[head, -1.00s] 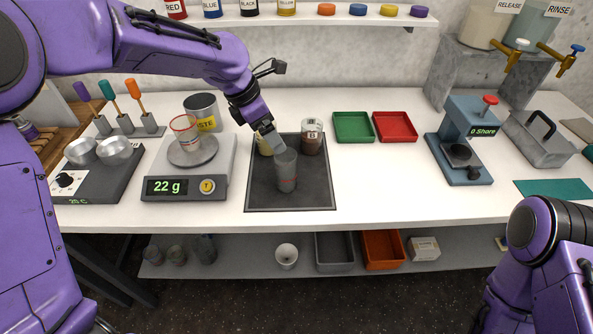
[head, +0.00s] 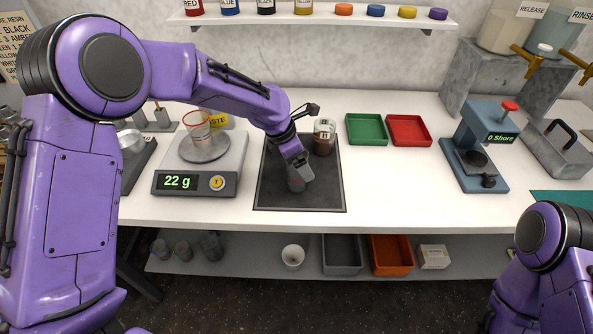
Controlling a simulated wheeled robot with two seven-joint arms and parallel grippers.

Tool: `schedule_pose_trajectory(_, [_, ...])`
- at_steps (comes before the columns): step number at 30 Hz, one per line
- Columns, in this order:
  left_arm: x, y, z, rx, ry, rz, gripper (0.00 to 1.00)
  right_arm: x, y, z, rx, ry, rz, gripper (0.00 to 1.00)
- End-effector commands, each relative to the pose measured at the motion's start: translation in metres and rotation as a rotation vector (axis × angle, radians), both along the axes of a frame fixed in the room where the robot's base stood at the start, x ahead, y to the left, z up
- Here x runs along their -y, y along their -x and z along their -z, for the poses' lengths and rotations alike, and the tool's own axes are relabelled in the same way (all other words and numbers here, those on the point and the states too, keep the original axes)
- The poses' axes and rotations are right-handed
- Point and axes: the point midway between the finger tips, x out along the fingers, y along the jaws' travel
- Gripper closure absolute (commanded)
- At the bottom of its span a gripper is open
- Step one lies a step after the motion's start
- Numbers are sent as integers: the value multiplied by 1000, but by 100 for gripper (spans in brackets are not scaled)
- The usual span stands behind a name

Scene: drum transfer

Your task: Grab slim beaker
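Another clear beaker with red marks (head: 197,127) stands on the scale (head: 218,161), which reads 22 g. My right arm is at the lower right, with its gripper out of view.
A lidded jar (head: 324,138) stands at the back of the mat, close to my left gripper. Green (head: 367,130) and red (head: 409,131) trays lie to the right, then the Shore tester (head: 478,140). The table in front of the trays is clear.

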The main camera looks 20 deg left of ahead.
Motion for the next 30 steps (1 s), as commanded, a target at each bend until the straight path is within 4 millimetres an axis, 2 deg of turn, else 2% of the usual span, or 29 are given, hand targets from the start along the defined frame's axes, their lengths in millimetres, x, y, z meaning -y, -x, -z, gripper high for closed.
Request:
schedule_pose_trajectory(2, [0, 0, 0, 0, 0, 0, 9, 0, 0, 0, 0, 0, 0, 57])
schedule_pose_trajectory(3, [-1, 0, 0, 0, 0, 0, 12, 0, 0, 0, 0, 0, 0, 57])
schedule_pose_trajectory(8, [-1, 0, 0, 0, 0, -1, 64, 0, 0, 0, 0, 0, 0, 57])
schedule_pose_trajectory(20, [-1, 0, -6, 1, -1, -1, 64, 0, 0, 3, 0, 0, 0, 57])
schedule_pose_trajectory(23, [-1, -1, -19, 5, -1, -1, 64, 0, 0, 7, 0, 0, 0, 57])
schedule_pose_trajectory(25, [-1, 1, -35, 5, -2, -1, 64, 0, 0, 11, 0, 0, 0, 57])
schedule_pose_trajectory(30, [1, 39, -80, 7, -1, 0, 64, 0, 0, 15, 0, 0, 0, 57])
